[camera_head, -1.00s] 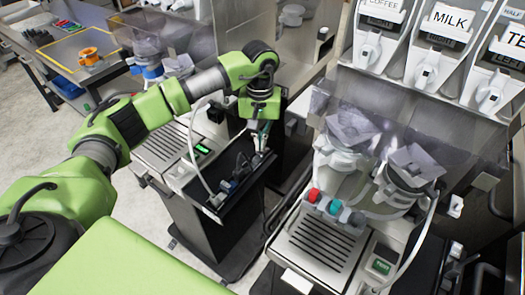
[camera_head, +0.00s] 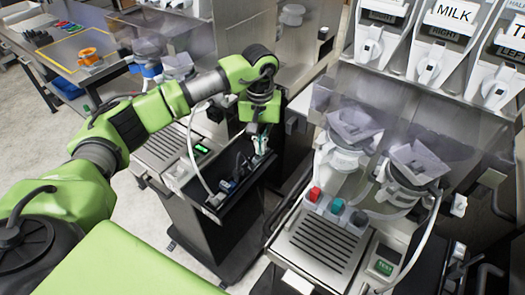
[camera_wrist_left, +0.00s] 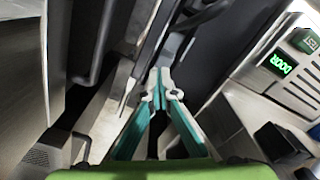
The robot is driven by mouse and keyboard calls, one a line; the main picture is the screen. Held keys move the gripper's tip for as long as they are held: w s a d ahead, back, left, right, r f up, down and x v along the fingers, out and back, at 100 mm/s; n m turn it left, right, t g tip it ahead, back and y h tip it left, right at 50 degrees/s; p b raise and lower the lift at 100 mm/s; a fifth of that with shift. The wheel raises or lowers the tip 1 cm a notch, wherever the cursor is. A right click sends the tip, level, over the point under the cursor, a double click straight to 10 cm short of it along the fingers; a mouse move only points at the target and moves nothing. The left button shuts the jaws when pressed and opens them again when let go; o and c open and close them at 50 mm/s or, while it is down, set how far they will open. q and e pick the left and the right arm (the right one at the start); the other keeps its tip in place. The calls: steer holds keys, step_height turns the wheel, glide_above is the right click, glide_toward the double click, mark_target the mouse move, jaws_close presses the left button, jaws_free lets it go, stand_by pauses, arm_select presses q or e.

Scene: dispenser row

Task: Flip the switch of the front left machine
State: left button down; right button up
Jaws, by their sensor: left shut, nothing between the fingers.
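The left machine (camera_head: 165,150) of the near row has a grey slotted drip tray and a lit green display, seen in the wrist view as a green display (camera_wrist_left: 281,64). A dark ledge (camera_head: 222,195) with small black and blue-grey parts adjoins its right side. My left gripper (camera_head: 262,152) hangs over the far end of this ledge, pointing down. Its teal fingers (camera_wrist_left: 160,82) are shut and empty in the wrist view. I cannot make out the switch clearly, nor whether the fingertips touch anything. My right gripper is not in view.
The right machine (camera_head: 318,240) has red, teal and grey knobs and clear hoppers. Labelled dispensers (camera_head: 435,60), one reading MILK, hang above it. A white hose (camera_head: 193,160) curves beside the left machine. Dark panels stand close to my left gripper. Pale floor is free at left.

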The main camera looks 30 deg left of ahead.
arm_select(q)
steer(key=shift+f, duration=0.3)
steer(key=shift+s+r, duration=0.1)
steer(key=shift+w+r+p, duration=0.2)
steer(key=shift+r+p, duration=0.2)
steer(key=shift+r, duration=0.5)
steer(key=shift+s+r+p, duration=0.1)
steer(key=shift+r+p, duration=1.05)
steer(key=shift+r, duration=1.4)
steer(key=shift+f, duration=0.1)
